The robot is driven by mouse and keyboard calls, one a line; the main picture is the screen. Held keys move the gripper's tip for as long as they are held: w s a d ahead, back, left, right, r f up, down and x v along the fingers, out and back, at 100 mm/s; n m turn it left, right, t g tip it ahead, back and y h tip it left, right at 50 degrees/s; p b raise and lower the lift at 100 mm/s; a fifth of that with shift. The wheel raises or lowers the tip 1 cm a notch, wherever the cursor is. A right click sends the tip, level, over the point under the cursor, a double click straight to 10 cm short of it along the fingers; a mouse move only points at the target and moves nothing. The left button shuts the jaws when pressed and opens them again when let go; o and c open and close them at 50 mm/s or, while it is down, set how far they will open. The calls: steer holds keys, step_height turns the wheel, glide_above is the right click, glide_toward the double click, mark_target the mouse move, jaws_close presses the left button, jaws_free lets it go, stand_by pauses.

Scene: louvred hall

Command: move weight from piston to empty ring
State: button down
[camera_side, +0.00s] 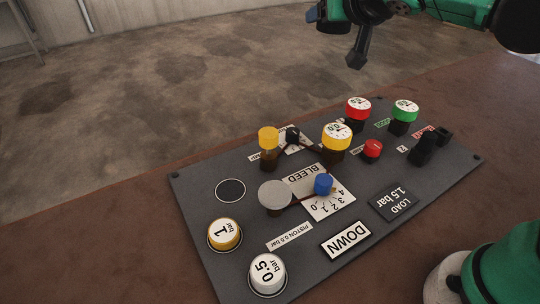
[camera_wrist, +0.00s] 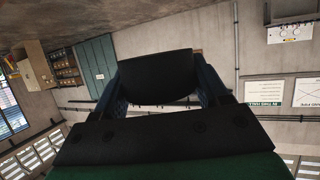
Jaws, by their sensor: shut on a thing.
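My gripper (camera_side: 315,14) is at the top edge of the side view, high above and behind the panel, partly cut off. In the wrist view its two blue fingers (camera_wrist: 163,88) are closed on a black thing (camera_wrist: 155,76) with a curved lower edge. I cannot tell for sure that it is a weight. The piston (camera_side: 275,194) shows a bare grey round top. The empty ring (camera_side: 230,190) is a dark disc with a thin white outline, left of the piston. Two capped weights, yellow-sided 1 bar (camera_side: 225,232) and white 0.5 bar (camera_side: 268,270), stand in rings at the front left.
The dark panel (camera_side: 370,234) lies on a brown table (camera_side: 140,255). Yellow (camera_side: 337,135), red (camera_side: 358,108) and green (camera_side: 404,110) capped posts stand at the back, with a blue knob (camera_side: 323,184) near the middle. Space above the empty ring is clear.

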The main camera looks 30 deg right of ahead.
steer(key=shift+a, duration=0.25)
steer(key=a+f+m+g+h, duration=0.1)
steer(key=a+f+m+h, duration=0.1)
steer(key=a, duration=0.4)
steer(key=m+g+h, duration=0.3)
steer(key=m+h, duration=0.1)
steer(key=m, duration=0.1)
glide_above(276, 190)
steer(key=shift+r, duration=0.35)
step_height(276, 190, down, 20)
steer(key=shift+r, duration=0.2)
steer(key=shift+f, duration=0.2)
jaws_free()
